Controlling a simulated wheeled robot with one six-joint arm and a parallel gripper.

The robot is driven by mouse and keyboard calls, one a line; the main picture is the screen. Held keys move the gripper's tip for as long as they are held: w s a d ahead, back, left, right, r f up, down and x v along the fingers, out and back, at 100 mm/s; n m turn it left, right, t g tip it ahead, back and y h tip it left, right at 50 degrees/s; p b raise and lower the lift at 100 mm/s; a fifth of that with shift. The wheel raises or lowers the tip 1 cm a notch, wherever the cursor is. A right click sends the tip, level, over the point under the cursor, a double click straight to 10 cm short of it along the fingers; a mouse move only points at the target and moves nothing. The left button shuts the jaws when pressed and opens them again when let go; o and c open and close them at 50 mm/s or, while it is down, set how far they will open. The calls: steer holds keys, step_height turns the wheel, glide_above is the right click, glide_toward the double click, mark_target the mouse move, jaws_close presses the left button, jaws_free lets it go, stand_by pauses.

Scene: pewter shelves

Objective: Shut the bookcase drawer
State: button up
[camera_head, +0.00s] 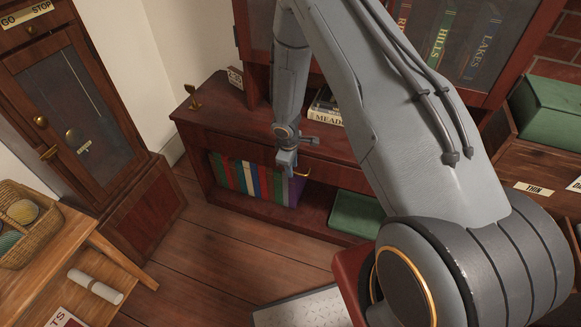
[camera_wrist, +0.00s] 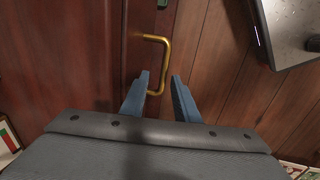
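The dark red-brown bookcase (camera_head: 195,115) stands against the back wall, with a drawer front (camera_head: 235,146) under its top. The drawer front also shows in the wrist view (camera_wrist: 138,25). I cannot tell how far the drawer is out. Its brass handle (camera_head: 303,175) shows beside my gripper (camera_head: 287,160) in the head view. In the wrist view the handle (camera_wrist: 167,62) is a squared loop, and its near end lies between the fingers of my gripper (camera_wrist: 159,78). The fingers are apart, and I see no grip on the handle. My arm hides part of the drawer.
Coloured books (camera_head: 245,180) and a green box (camera_head: 356,213) fill the shelf below the drawer. A grey flat object (camera_head: 300,310) lies on the wooden floor. A table with a basket (camera_head: 28,225) and a tall clock case (camera_head: 90,130) stand at left. Floor between is clear.

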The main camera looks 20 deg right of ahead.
step_height(320, 180, up, 8)
steer(key=s, duration=0.1)
steer(key=shift+a+f, duration=0.25)
steer(key=shift+a, duration=0.2)
steer(key=shift+s, duration=0.1)
steer(key=s+d+r+m, duration=0.1)
steer(key=s+r+m, duration=0.3)
steer(key=r, duration=0.5)
steer(key=s+d+r+m, duration=0.1)
steer(key=s+r+m, duration=0.1)
steer(key=s+r, duration=0.5)
steer(key=s+a+r+m+g+y, duration=0.1)
steer(key=s+r+m, duration=0.3)
steer(key=s+r, duration=0.5)
steer(key=shift+s+a+r+m, duration=0.2)
steer(key=shift+s+a+m, duration=0.3)
steer(key=shift+s, duration=1.7)
steer(key=shift+a, duration=0.1)
